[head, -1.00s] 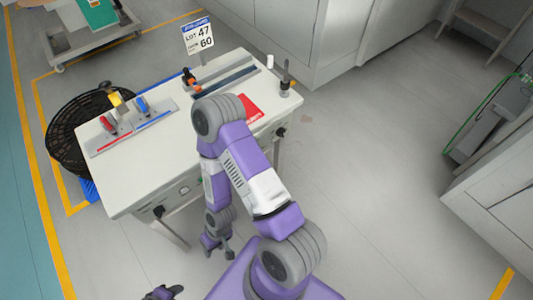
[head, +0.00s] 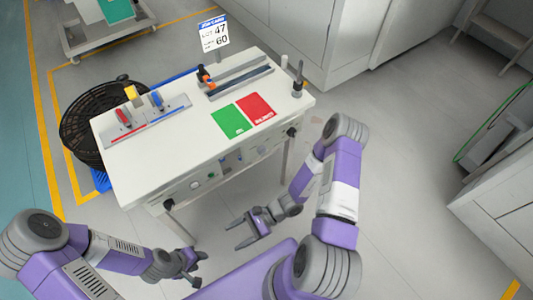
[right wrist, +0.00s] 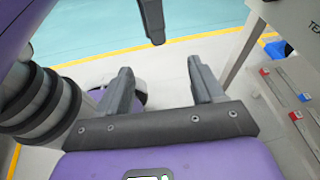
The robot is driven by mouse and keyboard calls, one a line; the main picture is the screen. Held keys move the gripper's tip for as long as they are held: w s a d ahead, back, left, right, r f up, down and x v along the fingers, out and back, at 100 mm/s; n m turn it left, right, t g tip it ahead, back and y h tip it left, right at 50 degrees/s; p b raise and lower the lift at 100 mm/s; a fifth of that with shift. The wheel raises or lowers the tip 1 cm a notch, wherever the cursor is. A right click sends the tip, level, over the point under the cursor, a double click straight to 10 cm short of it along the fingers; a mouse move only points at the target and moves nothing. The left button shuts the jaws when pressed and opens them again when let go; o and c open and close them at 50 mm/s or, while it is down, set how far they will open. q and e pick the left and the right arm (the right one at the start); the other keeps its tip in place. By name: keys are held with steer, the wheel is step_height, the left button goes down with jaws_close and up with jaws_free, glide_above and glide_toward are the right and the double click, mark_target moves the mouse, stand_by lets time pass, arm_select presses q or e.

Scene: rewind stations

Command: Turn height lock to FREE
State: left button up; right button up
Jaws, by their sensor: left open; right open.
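A white workbench (head: 150,172) stands left of centre in the head view. Its front face carries a panel of small controls (head: 210,178), with a dark knob (head: 168,204) near the left corner and another (head: 291,132) near the right corner. I cannot tell which control is the height lock or read its setting. My right gripper (head: 236,233) is open and empty, in front of and below the bench's front edge. Its spread fingers also show in the right wrist view (right wrist: 162,80). My left gripper (head: 199,269) is open and empty, lower and nearer, apart from the bench.
On the bench top lie a green card (head: 230,121), a red card (head: 257,107) and a plate with red and blue handles (head: 172,109). A black basket (head: 82,128) stands left of it. Grey cabinets (head: 500,195) stand at right. The floor between is clear.

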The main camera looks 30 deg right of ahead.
steer(key=w+d+r+m+t+h, duration=0.1)
steer(key=w+d+r+m+t, duration=0.1)
steer(key=w+d+m+t, duration=0.7)
steer(key=m+t+h, duration=0.8)
steer(key=h, duration=0.4)
glide_toward(263, 151)
steer(key=w, duration=0.1)
steer(key=w+b, duration=0.1)
steer(key=w, duration=0.6)
steer(key=shift+w+a+f, duration=0.2)
steer(key=shift+w, duration=0.05)
steer(key=c, duration=1.1)
steer(key=shift+o, duration=0.2)
